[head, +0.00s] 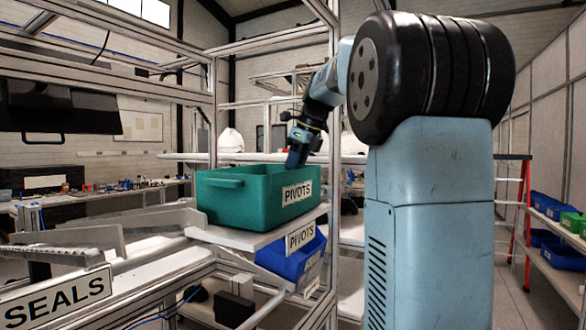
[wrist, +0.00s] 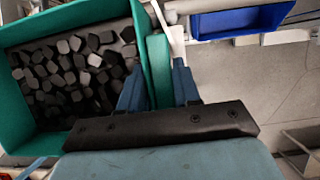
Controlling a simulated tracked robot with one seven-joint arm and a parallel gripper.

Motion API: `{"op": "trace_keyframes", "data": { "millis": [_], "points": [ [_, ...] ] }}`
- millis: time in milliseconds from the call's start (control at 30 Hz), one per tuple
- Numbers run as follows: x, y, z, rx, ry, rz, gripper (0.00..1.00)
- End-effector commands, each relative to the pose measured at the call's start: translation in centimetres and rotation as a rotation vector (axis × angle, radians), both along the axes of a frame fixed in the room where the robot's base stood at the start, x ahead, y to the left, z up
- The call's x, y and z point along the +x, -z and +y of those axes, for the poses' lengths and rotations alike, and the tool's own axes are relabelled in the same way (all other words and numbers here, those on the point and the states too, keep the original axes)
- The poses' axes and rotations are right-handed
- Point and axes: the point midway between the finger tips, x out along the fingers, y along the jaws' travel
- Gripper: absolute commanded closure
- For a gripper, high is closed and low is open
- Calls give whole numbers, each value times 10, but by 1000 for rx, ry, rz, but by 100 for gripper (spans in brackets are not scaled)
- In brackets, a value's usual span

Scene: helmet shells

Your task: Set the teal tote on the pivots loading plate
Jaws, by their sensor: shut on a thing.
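The teal tote (head: 240,200), with a PIVOTS label on its front, is upright over the white loading plate (head: 257,240) in the head view. Its base looks level with the plate; I cannot tell for sure whether it touches. The plate has its own PIVOTS label (head: 300,237). My gripper (head: 295,160) reaches down at the tote's right end. In the wrist view my gripper (wrist: 159,84) is shut on the tote's handle (wrist: 159,65), one finger on each side. Dark blocky parts (wrist: 75,75) lie inside the tote.
A blue bin (head: 290,256) sits below the plate. A SEALS label (head: 55,297) marks the sloped metal station at left. Frame posts (head: 333,150) stand close behind the tote. Shelves with blue and green bins (head: 570,222) and a red ladder (head: 522,205) are at right.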

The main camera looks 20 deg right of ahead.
Motion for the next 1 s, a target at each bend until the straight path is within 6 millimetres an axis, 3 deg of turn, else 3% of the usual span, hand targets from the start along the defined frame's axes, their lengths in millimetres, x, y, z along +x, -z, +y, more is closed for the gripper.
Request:
{"op": "trace_keyframes", "data": {
  "millis": [100,133,433,767,1000],
  "points": [
    [0,1,0,1,0,-1,100],
    [0,2,0,1,0,-1,67],
    [0,2,0,0,0,0,38],
    [-1,-1,-1,0,0,0,38],
    [-11,-32,-9,-1,1,-2,38]
  ]
}}
